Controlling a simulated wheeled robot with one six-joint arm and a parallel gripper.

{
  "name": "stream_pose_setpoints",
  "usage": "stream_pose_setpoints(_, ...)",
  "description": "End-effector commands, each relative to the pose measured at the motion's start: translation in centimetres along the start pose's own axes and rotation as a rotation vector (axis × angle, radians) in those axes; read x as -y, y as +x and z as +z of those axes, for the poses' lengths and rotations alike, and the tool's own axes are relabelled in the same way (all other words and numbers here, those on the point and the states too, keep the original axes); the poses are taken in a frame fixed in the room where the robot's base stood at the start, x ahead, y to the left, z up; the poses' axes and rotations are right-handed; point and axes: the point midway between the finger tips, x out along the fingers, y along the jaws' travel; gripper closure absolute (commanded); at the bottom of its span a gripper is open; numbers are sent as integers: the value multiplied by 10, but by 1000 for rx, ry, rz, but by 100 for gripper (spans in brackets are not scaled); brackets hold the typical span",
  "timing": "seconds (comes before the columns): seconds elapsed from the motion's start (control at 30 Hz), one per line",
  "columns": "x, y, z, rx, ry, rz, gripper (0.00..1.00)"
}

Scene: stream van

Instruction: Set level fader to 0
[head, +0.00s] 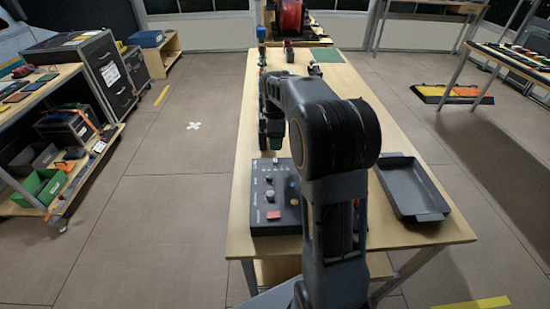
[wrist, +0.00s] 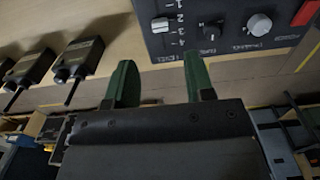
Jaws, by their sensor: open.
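The dark control panel (head: 259,222) stands on the wooden table; in the head view my arm hides its right part. In the wrist view the panel (wrist: 232,48) fills the upper right. The level fader's pale cap (wrist: 160,25) sits at the panel's left side, beside a scale with 1 to 4, at about 2 to 3. The 0 end is out of frame. My gripper (wrist: 160,78) is open and empty, its two green fingers spread apart below the panel's edge in the picture, not touching the fader. In the head view the gripper is mostly hidden by my arm.
Two knobs (wrist: 211,29) (wrist: 258,24) and a red button (wrist: 306,12) lie right of the fader. Dark handheld devices (wrist: 80,62) lie on the table to the left. A grey tray (head: 412,187) sits right of my arm on the table (head: 395,235).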

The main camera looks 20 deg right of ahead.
Motion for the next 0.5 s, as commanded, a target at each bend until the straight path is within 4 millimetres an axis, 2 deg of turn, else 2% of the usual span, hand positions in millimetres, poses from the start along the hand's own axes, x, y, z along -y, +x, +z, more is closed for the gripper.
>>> stream_pose_setpoints(0.03, 1, 12, -1, 1, -1, -3, 51)
stream_pose_setpoints(0.2, 0, 42, 0, 0, 0, -2, 51)
stream_pose_setpoints(0.5, 0, 77, 1, 0, 3, 0, 51)
